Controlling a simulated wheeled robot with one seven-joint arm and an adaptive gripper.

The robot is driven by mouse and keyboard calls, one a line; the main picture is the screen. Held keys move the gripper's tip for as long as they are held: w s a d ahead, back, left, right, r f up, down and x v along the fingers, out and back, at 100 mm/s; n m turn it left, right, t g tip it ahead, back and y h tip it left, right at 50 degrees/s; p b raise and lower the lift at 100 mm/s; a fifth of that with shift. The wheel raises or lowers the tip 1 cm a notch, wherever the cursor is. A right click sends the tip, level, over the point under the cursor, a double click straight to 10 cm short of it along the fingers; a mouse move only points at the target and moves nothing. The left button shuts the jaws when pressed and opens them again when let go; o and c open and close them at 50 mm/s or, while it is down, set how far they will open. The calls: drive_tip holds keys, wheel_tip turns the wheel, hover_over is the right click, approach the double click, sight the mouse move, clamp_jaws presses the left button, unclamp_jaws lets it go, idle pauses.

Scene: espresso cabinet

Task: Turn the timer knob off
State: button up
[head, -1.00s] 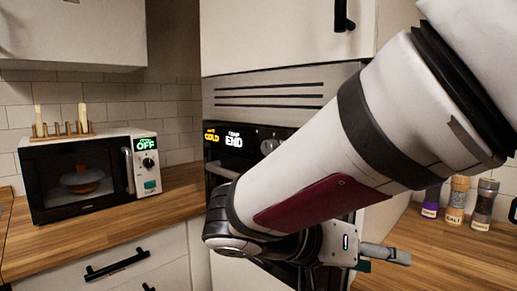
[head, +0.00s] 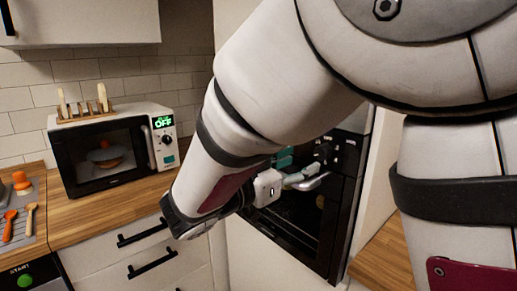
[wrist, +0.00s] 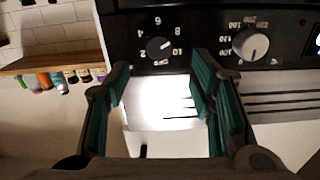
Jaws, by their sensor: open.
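In the wrist view, the dark oven control panel holds a small dial with a dark knob and pale pointer (wrist: 158,47), ringed by low numbers up to 10; it appears to be the timer knob. A grey knob (wrist: 250,45) with numbers up to about 200 sits to its right. My gripper (wrist: 160,75) is open, with teal-padded fingers apart and nothing between them. The small dial shows just beyond the gap between the fingertips. In the head view my gripper (head: 300,178) is in front of the oven (head: 290,226), and my arm hides most of the panel.
A microwave (head: 108,157) reading OFF stands on the wooden counter (head: 100,213) at left, with a rack on top. Utensils lie on a tray (head: 33,235) at far left. Several spice jars (wrist: 62,80) show at the left of the wrist view. The oven has a handle (head: 312,182).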

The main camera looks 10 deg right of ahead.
sight(320, 153)
drive_tip(key=p+x, duration=0.1)
drive_tip(key=x, duration=0.7)
drive_tip(key=c, duration=1.2)
